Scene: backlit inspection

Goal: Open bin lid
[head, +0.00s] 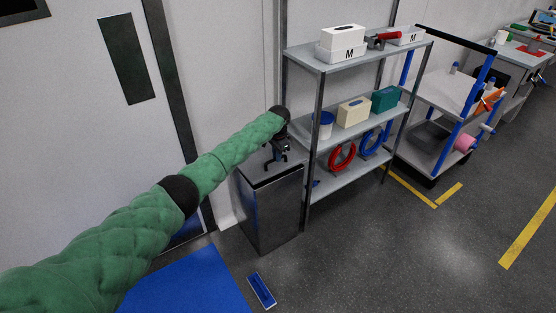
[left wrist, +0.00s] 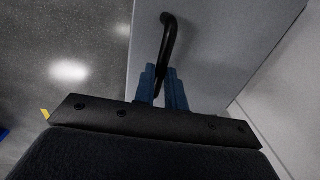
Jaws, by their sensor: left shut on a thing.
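The bin (head: 272,208) is a dark grey box standing on the floor between the door and the shelf rack. Its lid (left wrist: 215,50) fills much of the left wrist view as a flat grey panel with a black bar handle (left wrist: 168,40). My left gripper (left wrist: 165,83) has its blue fingers shut on the handle. In the head view my left gripper (head: 279,155) is at the top of the bin, and the handle is too small to make out there. The lid looks down on the bin. My right gripper is not in view.
A grey shelf rack (head: 318,110) with boxes and hose coils stands close on the bin's right. A door (head: 95,100) is on the left. A blue mat (head: 195,285) and a small blue-and-white item (head: 262,290) lie on the floor in front.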

